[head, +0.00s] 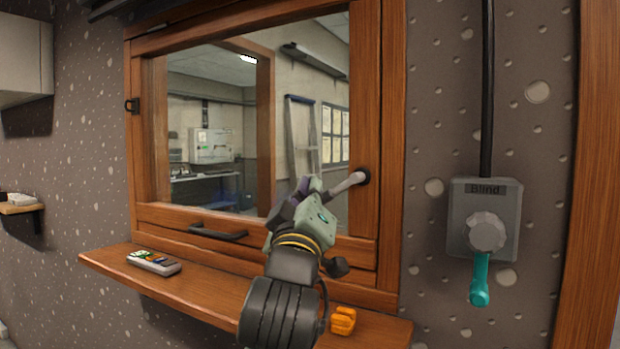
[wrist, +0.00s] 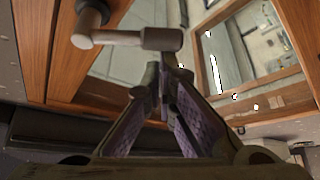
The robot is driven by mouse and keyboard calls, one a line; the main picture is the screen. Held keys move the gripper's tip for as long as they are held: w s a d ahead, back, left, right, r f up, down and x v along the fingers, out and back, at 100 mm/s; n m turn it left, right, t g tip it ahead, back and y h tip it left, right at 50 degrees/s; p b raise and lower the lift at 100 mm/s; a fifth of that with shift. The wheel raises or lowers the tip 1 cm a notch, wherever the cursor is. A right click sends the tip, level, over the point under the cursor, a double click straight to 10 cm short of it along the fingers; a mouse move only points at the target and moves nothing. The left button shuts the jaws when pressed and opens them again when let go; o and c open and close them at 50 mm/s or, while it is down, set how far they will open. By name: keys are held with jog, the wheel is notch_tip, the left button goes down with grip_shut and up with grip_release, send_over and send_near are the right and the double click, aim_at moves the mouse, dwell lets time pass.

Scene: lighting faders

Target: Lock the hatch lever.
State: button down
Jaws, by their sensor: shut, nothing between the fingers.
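The hatch lever (head: 347,184) is a pale grey handle on a dark round pivot at the right side of the wooden hatch frame. It points left and slightly down from the pivot. In the wrist view the lever (wrist: 118,39) lies across the top, its thicker grip end just beyond my fingertips. My gripper (head: 307,187) is shut and empty beside the lever's free end; its fingers (wrist: 164,75) meet at the tips in the wrist view. I cannot tell whether the fingertips touch the lever. My gripper partly hides the lever's end in the head view.
A grey box marked Blind (head: 485,200) with a teal lever (head: 480,278) hangs on the right wall. A wooden sill (head: 215,302) below the hatch carries a remote (head: 154,263) and an orange object (head: 343,320). A dark pull handle (head: 218,232) sits low on the hatch.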

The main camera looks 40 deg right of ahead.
jog(key=shift+s+d+f+n+y+b, duration=0.25)
jog(key=shift+s+f+n, duration=0.15)
jog(key=shift+s+f, duration=0.3)
jog(key=shift+s+d+f+n+y+b, duration=0.15)
jog(key=shift+s+d+f+n+y, duration=0.2)
jog(key=shift+s+f, duration=0.3)
jog(key=shift+s+d+f+n+y+b, duration=0.1)
jog(key=shift+s+d+f+n+b, duration=0.1)
jog(key=shift+s+f+n, duration=0.45)
jog(key=shift+f, duration=0.15)
jog(key=shift+w, duration=0.1)
